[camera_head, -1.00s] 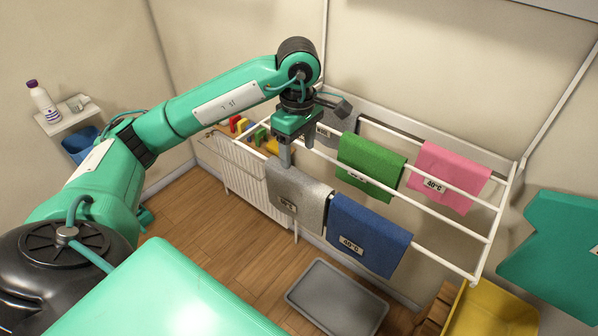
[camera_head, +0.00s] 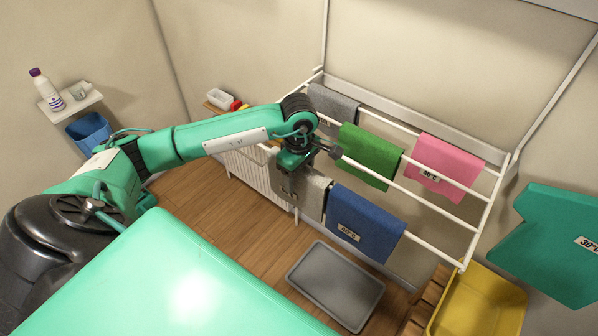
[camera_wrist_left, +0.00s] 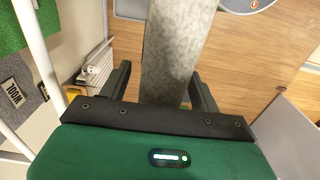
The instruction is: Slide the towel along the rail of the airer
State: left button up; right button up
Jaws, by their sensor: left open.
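The white airer (camera_head: 418,226) reaches out from the back wall with several rails. A light grey towel (camera_head: 313,196) hangs on its front rail at the left, partly hidden by my left arm. My left gripper (camera_head: 288,170) is at this towel. In the left wrist view the grey towel (camera_wrist_left: 170,50) runs between the two open fingers (camera_wrist_left: 160,78). Contact cannot be told. A blue towel (camera_head: 365,222) hangs just right of it. A green towel (camera_head: 368,155), a pink towel (camera_head: 443,165) and a darker grey towel (camera_head: 333,105) hang on rails farther back. My right gripper is not in view.
A radiator (camera_head: 255,174) stands behind the airer's left end. A grey tray (camera_head: 335,285) lies on the wooden floor below. A shelf (camera_head: 72,103) and blue bucket (camera_head: 88,132) are at the left.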

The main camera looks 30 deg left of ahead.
aim_at(269, 149)
pick_arm(q)
jog(key=shift+c, duration=0.2)
jog(key=c, duration=1.1)
jog(key=shift+w+a+b, duration=0.2)
jog(key=shift+a+b, duration=1.05)
jog(key=shift+a, duration=1.1)
jog(key=shift+w+a+b, duration=0.2)
jog(key=shift+a+b, duration=1)
jog(key=shift+a, duration=1.5)
